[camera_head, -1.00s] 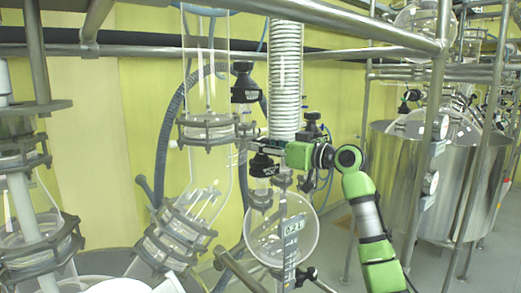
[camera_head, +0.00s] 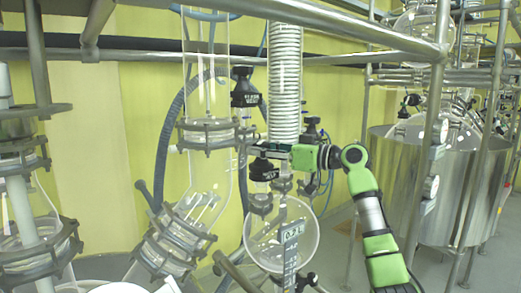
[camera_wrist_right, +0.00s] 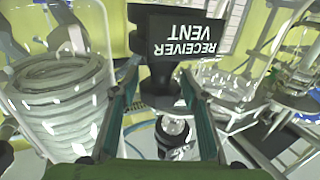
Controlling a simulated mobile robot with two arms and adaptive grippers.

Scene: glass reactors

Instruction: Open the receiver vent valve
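The receiver vent valve has a black handle (camera_wrist_right: 190,38) with white "RECEIVER VENT" lettering, upside down in the right wrist view. Its narrower black stem runs down between my right fingers. In the head view a black valve body (camera_head: 262,170) shows just below my right gripper (camera_head: 262,149), left of the white coiled condenser's lower end. In the wrist view the fingers of my right gripper (camera_wrist_right: 160,85) stand apart on either side of the stem, with a gap that seems to remain. Contact with the handle is not clear. My left gripper is not in view.
The coiled glass condenser (camera_head: 285,80) stands close beside the valve. A round glass receiver flask (camera_head: 265,240) hangs below. Another black valve (camera_head: 244,88) is above left. Steel frame pipes (camera_head: 436,150) and a large steel vessel (camera_head: 470,185) stand to the right.

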